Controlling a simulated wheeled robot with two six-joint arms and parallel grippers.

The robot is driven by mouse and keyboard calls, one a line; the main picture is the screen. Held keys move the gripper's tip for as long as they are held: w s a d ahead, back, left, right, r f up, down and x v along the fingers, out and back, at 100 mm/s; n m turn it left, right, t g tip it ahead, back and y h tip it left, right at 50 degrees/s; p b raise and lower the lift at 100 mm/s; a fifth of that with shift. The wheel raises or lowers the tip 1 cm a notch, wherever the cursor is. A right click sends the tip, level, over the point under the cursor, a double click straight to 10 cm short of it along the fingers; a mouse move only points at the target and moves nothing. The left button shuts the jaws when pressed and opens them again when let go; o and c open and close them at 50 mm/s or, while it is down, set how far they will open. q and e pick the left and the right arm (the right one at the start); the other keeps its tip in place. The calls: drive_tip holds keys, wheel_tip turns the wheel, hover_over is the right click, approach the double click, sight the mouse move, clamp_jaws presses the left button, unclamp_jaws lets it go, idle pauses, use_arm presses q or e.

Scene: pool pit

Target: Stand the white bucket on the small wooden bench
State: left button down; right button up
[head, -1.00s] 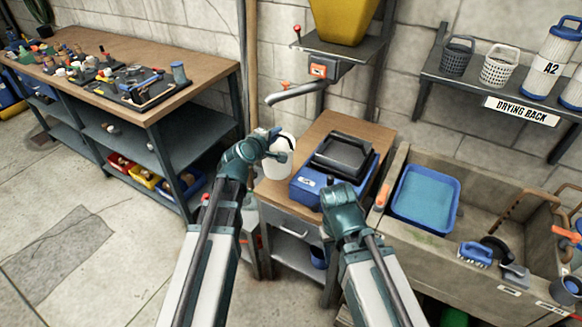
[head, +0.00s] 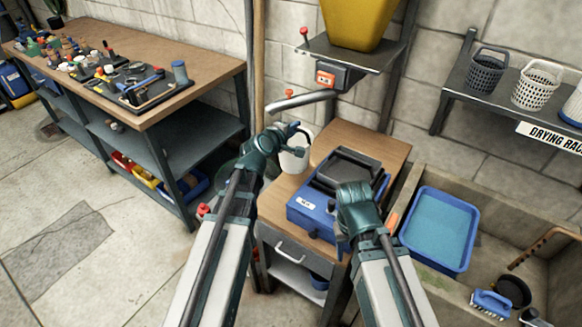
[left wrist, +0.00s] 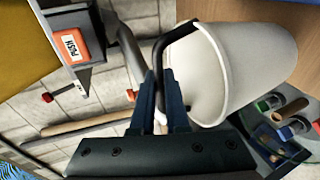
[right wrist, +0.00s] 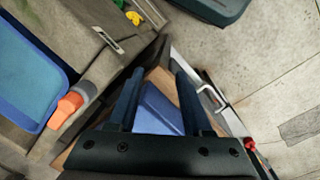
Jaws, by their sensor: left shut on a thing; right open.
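The white bucket (head: 295,154) is at the back left of the small wooden-topped bench (head: 378,140), close to the metal spout. My left gripper (head: 300,132) is shut on its dark handle. In the left wrist view the bucket (left wrist: 250,65) has its rim facing the fingers (left wrist: 160,95), with wood beyond its base. I cannot tell whether its base touches the wood. My right gripper (head: 343,240) is open and empty at the bench's front edge. In the right wrist view its fingers (right wrist: 155,80) are apart above the blue box.
A blue box with a black top (head: 318,212) takes up much of the bench. A yellow hopper (head: 358,20) with a metal spout (head: 300,100) is behind. A stone sink with a blue tray (head: 440,230) is at right, and a long workbench (head: 200,80) at left.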

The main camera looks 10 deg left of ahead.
use_arm(q)
drive_tip(key=b, duration=0.8)
approach(294, 147)
drive_tip(key=w+d, duration=0.2)
drive_tip(key=w, duration=0.1)
drive_tip(key=w+d, duration=0.1)
drive_tip(key=shift+w+d+f, duration=0.15)
drive_tip(key=shift+w+f, duration=0.1)
drive_tip(key=shift+f, duration=0.15)
drive_tip(key=shift+r, duration=0.15)
drive_tip(key=c, duration=1.4)
unclamp_jaws()
drive_tip(key=o, duration=0.5)
